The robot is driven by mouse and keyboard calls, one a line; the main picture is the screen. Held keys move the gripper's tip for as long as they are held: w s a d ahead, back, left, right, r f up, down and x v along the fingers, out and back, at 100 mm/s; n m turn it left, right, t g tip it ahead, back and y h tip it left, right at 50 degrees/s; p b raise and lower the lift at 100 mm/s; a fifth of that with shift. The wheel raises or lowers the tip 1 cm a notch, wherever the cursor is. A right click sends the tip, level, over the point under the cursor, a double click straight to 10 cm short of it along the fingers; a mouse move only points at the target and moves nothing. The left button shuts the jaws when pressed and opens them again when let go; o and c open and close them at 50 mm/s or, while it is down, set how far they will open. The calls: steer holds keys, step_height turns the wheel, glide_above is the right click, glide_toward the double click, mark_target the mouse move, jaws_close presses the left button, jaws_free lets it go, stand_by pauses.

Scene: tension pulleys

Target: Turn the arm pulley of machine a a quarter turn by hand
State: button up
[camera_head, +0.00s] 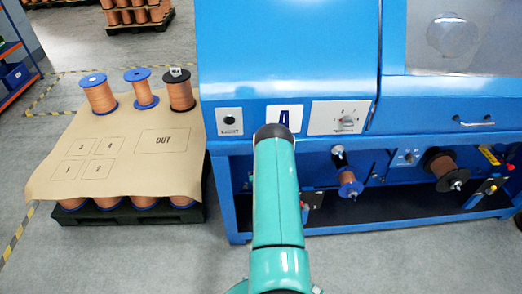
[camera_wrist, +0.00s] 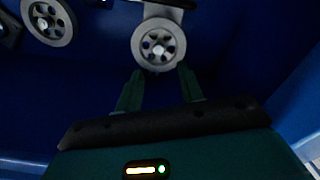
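Machine a is the blue cabinet (camera_head: 285,60) with an "A" label, in the head view. In the wrist view a light grey pulley (camera_wrist: 158,48) with round holes and a bright hub hangs from a grey arm-like piece at upper middle. My gripper (camera_wrist: 160,70) is open, its two dark green fingers apart and pointing at this pulley's lower rim. Nothing shows between the fingers except possibly the rim; I cannot tell whether they touch it. In the head view my teal arm reaches to the machine's front and my gripper is hidden.
A second grey pulley (camera_wrist: 50,20) is at the upper left of the wrist view, amid dark blue walls. In the head view, copper spools (camera_head: 346,180) sit on the machine's lower part. A pallet with a cardboard sheet (camera_head: 120,135) and spools stands left. Grey floor in front is clear.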

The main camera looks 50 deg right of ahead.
steer(key=x, duration=0.7)
steer(key=shift+d, duration=0.3)
steer(key=shift+w, duration=0.1)
jaws_close()
